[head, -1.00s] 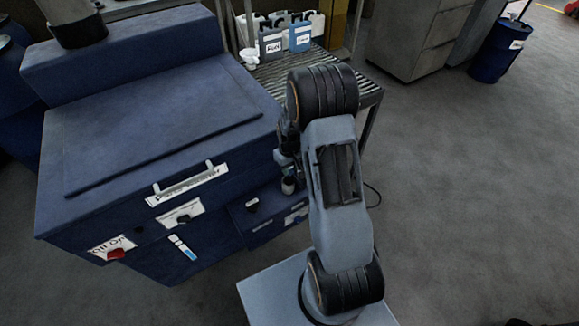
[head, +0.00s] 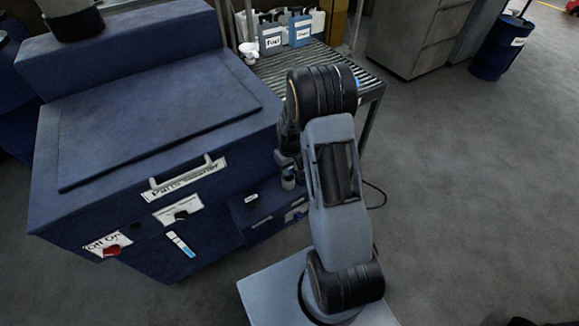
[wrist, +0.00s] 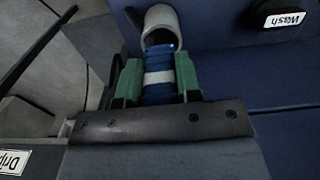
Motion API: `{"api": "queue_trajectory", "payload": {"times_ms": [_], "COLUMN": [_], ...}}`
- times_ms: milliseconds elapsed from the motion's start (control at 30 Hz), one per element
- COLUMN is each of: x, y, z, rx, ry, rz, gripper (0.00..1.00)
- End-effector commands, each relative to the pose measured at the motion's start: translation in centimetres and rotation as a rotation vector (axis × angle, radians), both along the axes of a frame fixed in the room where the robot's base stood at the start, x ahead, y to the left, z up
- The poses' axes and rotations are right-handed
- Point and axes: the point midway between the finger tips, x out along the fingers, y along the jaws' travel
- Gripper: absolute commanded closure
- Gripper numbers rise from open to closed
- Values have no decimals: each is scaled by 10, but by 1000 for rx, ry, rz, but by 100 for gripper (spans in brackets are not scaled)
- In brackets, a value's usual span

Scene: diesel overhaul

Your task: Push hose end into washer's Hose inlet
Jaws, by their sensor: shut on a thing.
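My gripper (wrist: 157,85) has green finger pads, shut on both sides of the blue hose end (wrist: 160,62), which has a white band. The hose end points at the open mouth of a pale grey pipe stub, the hose inlet (wrist: 161,18), on the blue washer. Its tip overlaps the mouth's lower edge; I cannot tell whether it is inside or just in front. In the head view the blue washer (head: 150,140) stands left of my arm. My arm largely hides the gripper there, and I cannot make out the inlet.
A black part labelled Wash (wrist: 285,18) sits right of the inlet. A Drip label (wrist: 14,161) shows at lower left in the wrist view. A roller table (head: 318,70) with labelled jugs (head: 271,40) stands behind my arm. Open grey floor (head: 470,190) lies to the right.

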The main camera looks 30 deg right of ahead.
Motion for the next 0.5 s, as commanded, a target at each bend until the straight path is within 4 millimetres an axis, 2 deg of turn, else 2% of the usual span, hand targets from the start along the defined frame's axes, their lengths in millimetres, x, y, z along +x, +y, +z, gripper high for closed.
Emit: {"api": "queue_trajectory", "payload": {"times_ms": [500], "x": [1], "y": [0], "z": [-14], "rx": [0], "ry": [-1], "rz": [0], "gripper": [100]}}
